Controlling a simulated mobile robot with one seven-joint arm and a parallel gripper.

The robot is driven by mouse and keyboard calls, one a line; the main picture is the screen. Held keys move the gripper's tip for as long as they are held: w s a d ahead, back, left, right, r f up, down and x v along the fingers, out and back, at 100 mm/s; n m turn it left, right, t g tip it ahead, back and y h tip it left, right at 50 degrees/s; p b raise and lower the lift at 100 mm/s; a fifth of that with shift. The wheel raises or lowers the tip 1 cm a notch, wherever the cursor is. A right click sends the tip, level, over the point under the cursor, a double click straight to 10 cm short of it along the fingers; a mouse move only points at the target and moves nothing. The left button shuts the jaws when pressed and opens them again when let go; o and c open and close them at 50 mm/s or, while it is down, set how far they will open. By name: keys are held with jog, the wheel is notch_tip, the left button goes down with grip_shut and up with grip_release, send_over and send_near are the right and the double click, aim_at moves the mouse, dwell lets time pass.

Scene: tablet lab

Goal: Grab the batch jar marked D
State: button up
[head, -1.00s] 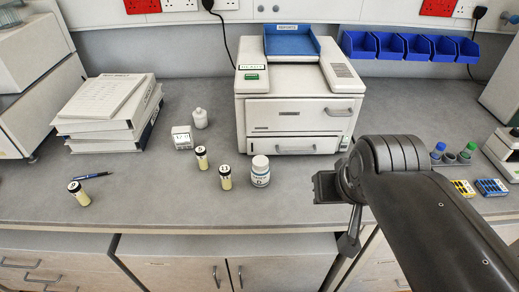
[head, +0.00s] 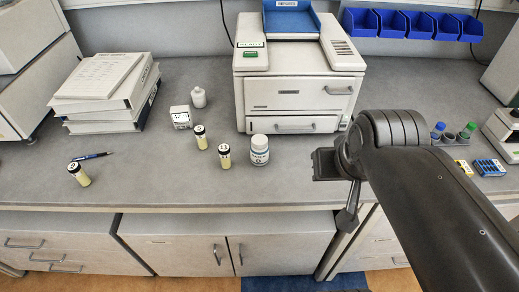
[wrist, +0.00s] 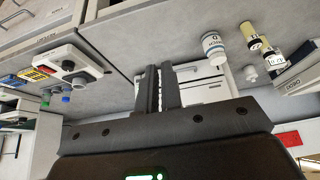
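The batch jar (head: 259,150) is a white, capped jar with a blue-edged label that reads D. It stands upright on the grey bench in front of the white printer-like machine. In the wrist view the jar (wrist: 213,50) appears upside down, right of the fingers, its label showing. My gripper (head: 322,164) is right of the jar in the head view, apart from it. In the wrist view my gripper (wrist: 160,75) shows two dark fingers close together with nothing between them.
Two black-capped vials (head: 201,137) (head: 224,155) stand left of the jar, another (head: 79,174) farther left beside a pen (head: 91,156). A small white box (head: 181,117) and a white bottle (head: 198,97) are behind. The machine (head: 292,95) stands behind the jar. The bench front is clear.

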jog(key=o, duration=1.5)
jog(key=shift+c, duration=0.2)
jog(key=shift+w, duration=0.1)
jog(key=g, duration=0.1)
send_near(260, 140)
jog(key=f, duration=0.1)
jog(key=x, duration=0.6)
jog(key=shift+w+a, duration=0.3)
jog(key=shift+w, duration=0.05)
jog(key=shift+d+x, duration=0.15)
jog(key=shift+x, duration=1.1)
jog(key=shift+d+x, duration=0.1)
jog(key=shift+x, duration=1.2)
